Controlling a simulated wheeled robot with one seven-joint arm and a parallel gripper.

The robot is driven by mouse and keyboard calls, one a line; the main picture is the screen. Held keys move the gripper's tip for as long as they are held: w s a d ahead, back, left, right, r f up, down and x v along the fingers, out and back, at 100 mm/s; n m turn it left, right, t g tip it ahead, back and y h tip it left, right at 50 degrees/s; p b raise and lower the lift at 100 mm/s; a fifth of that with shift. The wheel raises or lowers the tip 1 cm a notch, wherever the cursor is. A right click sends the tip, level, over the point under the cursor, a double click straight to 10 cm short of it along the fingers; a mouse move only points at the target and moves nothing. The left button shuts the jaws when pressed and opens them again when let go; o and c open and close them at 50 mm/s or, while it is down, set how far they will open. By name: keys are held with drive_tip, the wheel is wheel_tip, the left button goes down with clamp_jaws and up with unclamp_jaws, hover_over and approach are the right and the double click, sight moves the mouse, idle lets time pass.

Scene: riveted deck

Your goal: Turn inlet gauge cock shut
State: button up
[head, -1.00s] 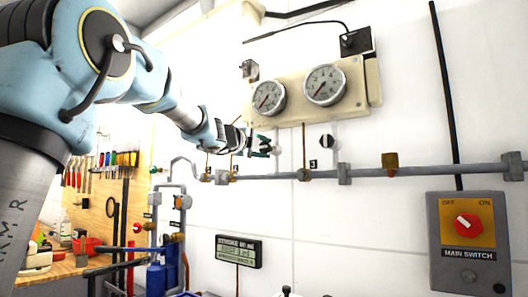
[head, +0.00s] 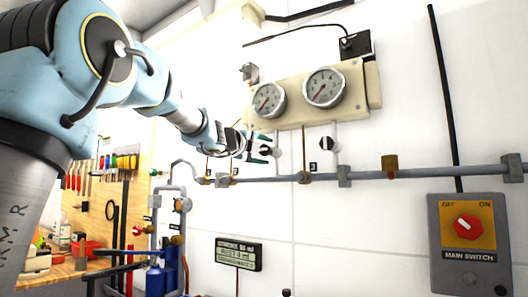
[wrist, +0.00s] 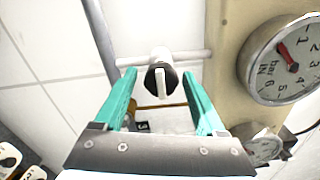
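The inlet gauge cock (wrist: 161,77) is a round valve with a black face and a pale bar handle, on a thin white pipe. In the wrist view its handle appears to lie across that pipe. My gripper (wrist: 162,105) is open, its two teal fingers on either side of the cock's line with the cock beyond them, apart from it. The inlet gauge (wrist: 288,62), marked bar IN, is at the right of the wrist view. In the head view my gripper (head: 262,149) is below the left gauge (head: 268,100), hiding most of the cock.
A second gauge (head: 324,88) sits on the same cream panel, with a black-faced cock (head: 327,143) below it. A grey pipe (head: 270,180) runs along the wall beneath. The main switch box (head: 468,240) is at right, and a small display (head: 238,253) is below.

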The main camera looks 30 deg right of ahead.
drive_tip(key=b+v, duration=0.2)
drive_tip(key=v, duration=0.8)
drive_tip(key=shift+s+a, duration=0.15)
drive_tip(key=shift+a, duration=0.25)
drive_tip(key=w+a+f+n+t+y+p, duration=0.1)
drive_tip(key=w+a+f+n+t+y, duration=0.1)
drive_tip(key=w+a+f+n+y, duration=0.35)
drive_tip(key=w+a+f+n+t+y, duration=0.2)
drive_tip(key=w+a+f+n, duration=0.1)
drive_tip(key=a+f+n, duration=0.4)
drive_tip(key=a+f+n+g+y+p, duration=0.1)
drive_tip(key=a+f+n+y, duration=0.1)
drive_tip(key=a+f+n, duration=0.45)
drive_tip(key=a+f+n+g+y, duration=0.1)
drive_tip(key=a+f+y, duration=0.2)
drive_tip(key=f, duration=0.6)
drive_tip(key=s+a+f+n+g+y, duration=0.1)
drive_tip(key=s+a+f+n+g, duration=0.3)
drive_tip(key=s+f, duration=0.5)
drive_tip(key=s+a+f+n+g+y+p, duration=0.1)
drive_tip(key=s+a+f+n+g, duration=0.4)
drive_tip(key=s+f, duration=0.5)
drive_tip(key=s+a+n+y, duration=0.1)
drive_tip(key=s+a+n, duration=0.1)
drive_tip(key=s+a, duration=0.1)
drive_tip(key=shift+s+f, duration=0.2)
drive_tip(key=shift+f, duration=0.05)
